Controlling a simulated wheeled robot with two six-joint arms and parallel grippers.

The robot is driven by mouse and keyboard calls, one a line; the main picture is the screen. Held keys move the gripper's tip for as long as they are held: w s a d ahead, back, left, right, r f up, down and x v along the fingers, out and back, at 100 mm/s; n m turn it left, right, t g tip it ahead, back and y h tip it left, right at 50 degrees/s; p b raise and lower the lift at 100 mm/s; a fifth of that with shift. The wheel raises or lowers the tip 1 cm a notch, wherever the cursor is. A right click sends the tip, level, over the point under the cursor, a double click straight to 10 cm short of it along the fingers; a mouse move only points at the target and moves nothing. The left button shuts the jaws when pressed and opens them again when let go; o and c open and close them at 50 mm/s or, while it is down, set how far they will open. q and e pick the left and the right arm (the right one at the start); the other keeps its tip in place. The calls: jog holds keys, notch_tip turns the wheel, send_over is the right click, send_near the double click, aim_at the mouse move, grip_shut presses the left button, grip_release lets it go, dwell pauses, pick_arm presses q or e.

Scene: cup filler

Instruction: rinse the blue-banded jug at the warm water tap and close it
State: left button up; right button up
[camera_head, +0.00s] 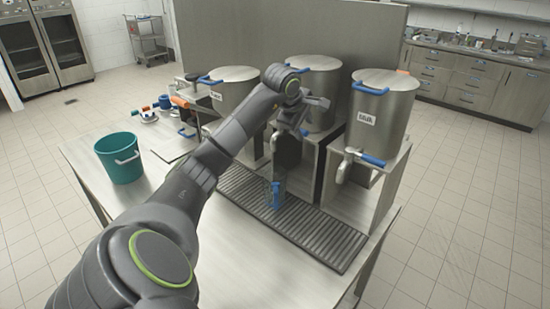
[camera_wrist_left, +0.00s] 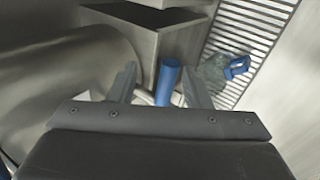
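A clear jug (camera_head: 279,180) with a blue handle stands on the ribbed drip grate (camera_head: 322,240), below the middle urn. It also shows in the left wrist view (camera_wrist_left: 212,72), with its blue handle to the right. My left gripper (camera_head: 298,116) is in front of the middle urn (camera_head: 316,92). In the left wrist view a blue tap lever (camera_wrist_left: 168,82) lies between its open fingers (camera_wrist_left: 160,88), with gaps on both sides. The middle tap is mostly hidden by my gripper in the head view. My right gripper is out of view.
Another urn (camera_head: 236,88) stands to the left and a labelled urn (camera_head: 385,95) to the right, with a blue-levered tap (camera_head: 372,160). A teal bucket (camera_head: 121,160) stands on the left of the steel table. The table's front is clear.

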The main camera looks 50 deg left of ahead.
pick_arm(q)
jog(key=shift+s, duration=0.1)
jog(key=b+v, duration=0.4)
jog(key=v, duration=1.3)
jog(key=shift+d, duration=0.15)
jog(key=shift+s, duration=0.15)
